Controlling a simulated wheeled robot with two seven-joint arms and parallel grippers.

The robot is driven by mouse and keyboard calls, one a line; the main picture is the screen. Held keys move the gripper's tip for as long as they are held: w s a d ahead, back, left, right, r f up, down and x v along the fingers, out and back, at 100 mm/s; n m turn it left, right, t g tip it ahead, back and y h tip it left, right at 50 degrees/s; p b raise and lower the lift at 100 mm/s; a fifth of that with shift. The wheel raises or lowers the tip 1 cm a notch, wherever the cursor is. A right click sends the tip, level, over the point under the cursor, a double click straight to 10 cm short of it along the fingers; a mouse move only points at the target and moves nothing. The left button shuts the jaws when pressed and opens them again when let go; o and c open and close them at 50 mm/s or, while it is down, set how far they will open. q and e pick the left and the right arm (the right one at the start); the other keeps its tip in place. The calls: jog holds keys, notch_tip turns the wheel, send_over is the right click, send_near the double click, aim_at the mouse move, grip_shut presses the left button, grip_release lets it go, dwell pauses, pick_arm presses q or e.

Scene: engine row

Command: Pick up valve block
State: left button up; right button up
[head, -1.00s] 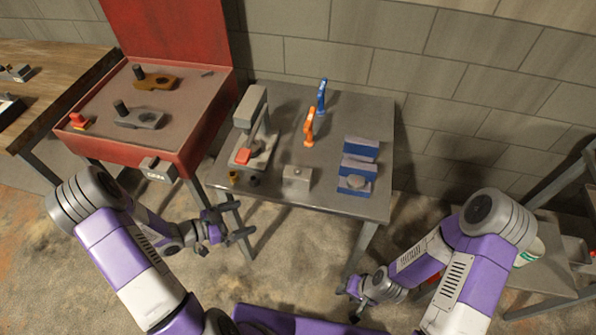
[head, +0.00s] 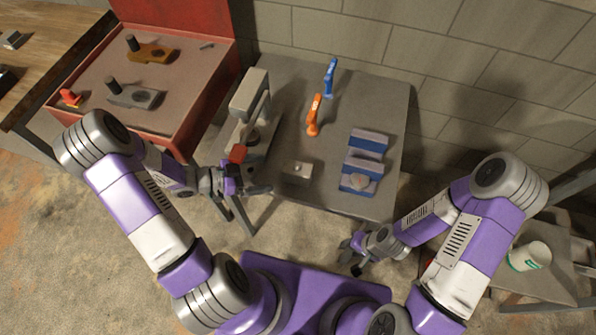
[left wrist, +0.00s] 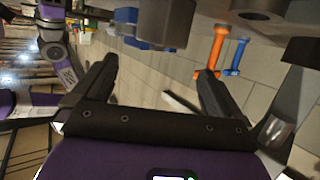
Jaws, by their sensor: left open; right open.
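The valve block, which I take to be the small grey block with a dark spot on top (head: 298,168), sits near the table's front edge. It shows in the left wrist view (left wrist: 165,22) at the top, beyond and between the fingers. My left gripper (head: 255,183) is open and empty at the table's front left edge, left of the block and apart from it. Its spread fingers show in the left wrist view (left wrist: 155,85). My right gripper (head: 352,255) is open in front of the table's right part, away from the block.
A grey press (head: 248,97) with a red part (head: 237,154) stands left of the block. Blue stepped blocks (head: 366,152) stand right. The table's middle (head: 285,125) is clear.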

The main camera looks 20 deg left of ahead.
aim_at(294, 167)
pick_arm(q)
jog(key=w+d, duration=0.2)
jog(key=d, duration=0.1)
jog(key=x, duration=0.6)
jog(key=shift+r+b, duration=0.1)
jog(key=shift+b, duration=0.25)
